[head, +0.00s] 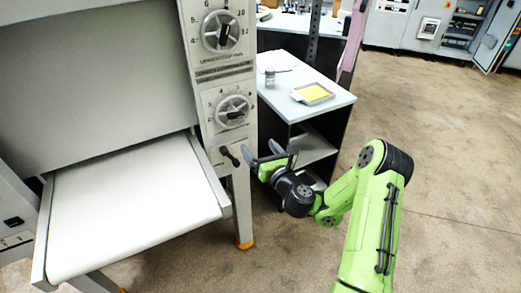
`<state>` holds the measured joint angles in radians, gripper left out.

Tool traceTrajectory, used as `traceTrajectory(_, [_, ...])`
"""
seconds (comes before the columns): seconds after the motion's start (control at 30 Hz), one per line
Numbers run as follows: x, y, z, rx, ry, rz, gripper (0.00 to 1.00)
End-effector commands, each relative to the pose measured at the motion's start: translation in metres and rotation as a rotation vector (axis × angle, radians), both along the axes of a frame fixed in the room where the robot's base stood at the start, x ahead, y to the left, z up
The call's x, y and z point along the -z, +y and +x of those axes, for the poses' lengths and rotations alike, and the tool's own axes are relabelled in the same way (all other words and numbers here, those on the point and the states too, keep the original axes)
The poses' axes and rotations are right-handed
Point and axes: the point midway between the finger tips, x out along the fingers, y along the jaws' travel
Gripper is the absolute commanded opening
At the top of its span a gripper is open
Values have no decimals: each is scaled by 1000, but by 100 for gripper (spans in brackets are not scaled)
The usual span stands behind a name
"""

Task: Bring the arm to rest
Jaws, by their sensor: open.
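My gripper (268,157) is at the middle of the head view, at the end of my green and black arm. It is open, with its fingers pointing left toward the sheeter's control column. Nothing shows between the fingers. The roller sheeter (100,80) fills the left side. A black lever (230,156) sits on its column, just left of the fingertips; I cannot tell whether they touch. Above it are a lower dial (233,110) and an upper dial (222,31).
The sheeter's white belt (130,205) juts out at lower left. Grey cabinets (395,25) line the back. Open floor (455,140) lies to the right.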

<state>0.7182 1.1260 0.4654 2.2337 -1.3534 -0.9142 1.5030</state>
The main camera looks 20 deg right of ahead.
Motion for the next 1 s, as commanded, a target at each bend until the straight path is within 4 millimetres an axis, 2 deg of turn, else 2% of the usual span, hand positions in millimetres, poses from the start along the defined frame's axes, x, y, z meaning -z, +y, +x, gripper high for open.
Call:
traceTrajectory(0.2, [-1, 1, 0, -4, -2, -6, 89])
traceTrajectory(0.27, [-7, 10, -1, -39, -19, -57, 89])
traceTrajectory(0.3, [-15, 22, -3, -85, -42, -131, 89])
traceTrajectory(0.37, [-30, 51, -11, -195, -95, -307, 89])
traceTrajectory(0.4, [-40, 73, -20, -286, -141, -459, 89])
traceTrajectory(0.5, [-53, 123, -52, -528, -266, -880, 89])
traceTrajectory(0.6, [-55, 150, -91, -754, -380, -1293, 89])
traceTrajectory(0.63, [-55, 153, -103, -818, -411, -1412, 89])
traceTrajectory(0.77, [-59, 143, -154, -1070, -502, -1899, 89])
traceTrajectory(0.9, [-77, 106, -211, -1302, -521, -2321, 89])
traceTrajectory(1.0, [-95, 72, -257, -1441, -488, -2536, 89])
